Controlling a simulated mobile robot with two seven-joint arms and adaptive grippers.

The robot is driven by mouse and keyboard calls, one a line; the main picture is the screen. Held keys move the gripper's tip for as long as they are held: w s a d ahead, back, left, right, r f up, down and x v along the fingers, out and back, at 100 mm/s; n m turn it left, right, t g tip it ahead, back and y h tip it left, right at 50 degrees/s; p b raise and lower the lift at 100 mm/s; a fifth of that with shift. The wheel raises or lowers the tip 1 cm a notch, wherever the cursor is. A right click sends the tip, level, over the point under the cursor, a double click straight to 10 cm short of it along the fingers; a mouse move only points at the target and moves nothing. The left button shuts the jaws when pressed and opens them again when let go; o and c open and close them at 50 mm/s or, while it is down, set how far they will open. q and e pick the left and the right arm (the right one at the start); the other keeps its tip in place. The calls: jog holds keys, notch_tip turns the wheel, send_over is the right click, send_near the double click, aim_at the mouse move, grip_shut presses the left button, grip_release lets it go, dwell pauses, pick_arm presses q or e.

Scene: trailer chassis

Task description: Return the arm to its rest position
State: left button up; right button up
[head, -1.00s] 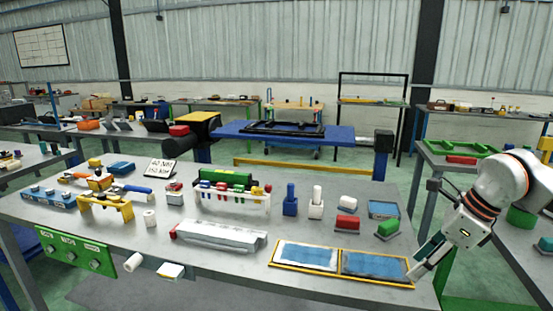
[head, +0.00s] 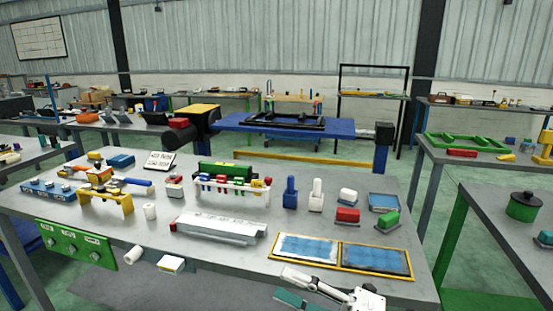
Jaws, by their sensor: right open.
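My right gripper (head: 286,284) shows at the bottom edge of the head view, right of centre. Its fingers point left and it is open, with nothing visible between them. It is in front of the near edge of the grey workbench (head: 230,262), just below the yellow-framed tray with two blue panels (head: 308,248). The rest of my right arm is cut off by the bottom of the picture. My left gripper is not in view.
Floor shows between the benches at right.

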jog(key=d+f+m+t+h, duration=0.4)
jog(key=d+f+m+h, duration=0.15)
jog(key=f+m, duration=0.4)
jog(key=d+f+m+t+h, duration=0.55)
jog(key=f+m, duration=0.25)
jog(key=m, duration=0.3)
jog(key=s+d+f+m+g+h, duration=0.2)
jog(key=s+d+f+m, duration=0.1)
jog(key=s+f, duration=0.4)
jog(key=s+d+f+m+g+h, duration=0.3)
jog(key=s+f+m, duration=0.2)
jog(key=f, duration=0.6)
jog(key=shift+s+g+h, duration=0.3)
jog(key=shift+s+g, duration=0.05)
jog(key=shift+s, duration=0.65)
jog(key=shift+d, duration=0.1)
